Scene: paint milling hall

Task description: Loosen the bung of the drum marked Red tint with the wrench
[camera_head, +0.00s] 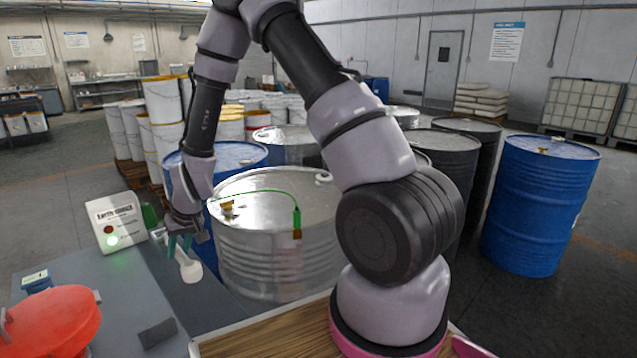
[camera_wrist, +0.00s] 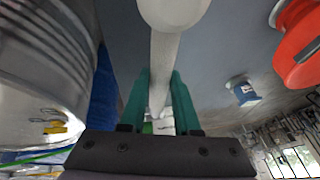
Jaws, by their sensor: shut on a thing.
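My gripper (camera_head: 182,243) has teal fingers and is shut on a pale tool (camera_head: 188,268), over the grey bench edge and left of the bare steel drum. In the wrist view the tool (camera_wrist: 165,50) runs between the fingers (camera_wrist: 158,100) and ends in a rounded, wide head; I cannot tell whether it is the wrench. The steel drum (camera_head: 265,262) has a brass fitting (camera_head: 227,208) and a pale round fitting (camera_head: 322,177) on its lid. It also shows in the wrist view (camera_wrist: 35,70). I can read no Red tint marking on any drum.
A green cable (camera_head: 265,191) crosses the steel drum's lid. A sign box (camera_head: 117,222) with a lit green lamp stands at the grey bench (camera_head: 100,275). A red object (camera_head: 50,320) and a dark pad (camera_head: 157,333) lie on the bench. Blue (camera_head: 535,215) and dark drums (camera_head: 450,155) stand around.

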